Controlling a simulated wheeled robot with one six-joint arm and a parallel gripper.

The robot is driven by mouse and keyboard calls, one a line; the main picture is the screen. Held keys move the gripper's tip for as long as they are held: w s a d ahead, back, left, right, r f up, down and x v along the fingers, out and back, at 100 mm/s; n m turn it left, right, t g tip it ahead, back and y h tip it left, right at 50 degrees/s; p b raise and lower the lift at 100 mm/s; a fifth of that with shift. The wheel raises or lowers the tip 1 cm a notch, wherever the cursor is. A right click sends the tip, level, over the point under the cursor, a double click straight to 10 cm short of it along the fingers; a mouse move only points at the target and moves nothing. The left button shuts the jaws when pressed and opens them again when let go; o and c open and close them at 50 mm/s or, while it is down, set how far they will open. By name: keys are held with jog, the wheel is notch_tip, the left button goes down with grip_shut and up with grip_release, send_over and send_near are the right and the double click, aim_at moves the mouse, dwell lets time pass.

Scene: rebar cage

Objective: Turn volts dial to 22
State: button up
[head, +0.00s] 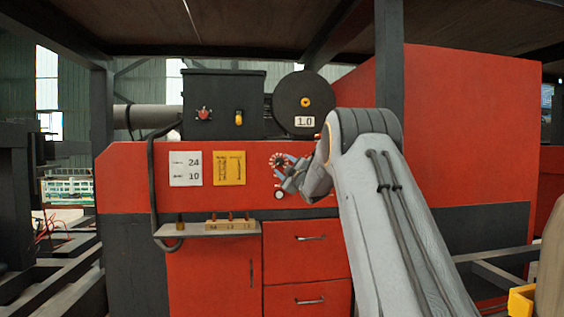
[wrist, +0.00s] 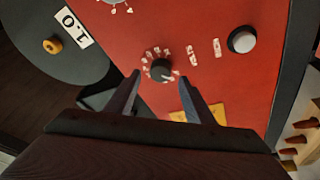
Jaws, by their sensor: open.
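A black dial knob (wrist: 160,70) with a ring of white marks sits on the red panel in the wrist view. A pale pointer mark shows at its right edge; the numbers are too small to read. In the head view the dial (head: 277,160) is just left of my gripper (head: 288,178). In the wrist view my gripper (wrist: 158,78) is open, one finger on each side of the knob; I cannot tell whether they touch it. A second dial (wrist: 115,2) is cut off at the top edge.
A white card (head: 186,168) reads 24 and 10, beside a yellow note (head: 229,168). A round white button (wrist: 242,40) is near the dial. A black spool (head: 303,98) labelled 1.0 stands above. A small shelf (head: 215,231) with pegs juts out below.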

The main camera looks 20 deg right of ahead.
aim_at(279, 162)
jog(key=shift+p+x, duration=0.45)
jog(key=shift+x, duration=1)
jog(key=c, duration=1)
jog(key=shift+b, duration=0.4)
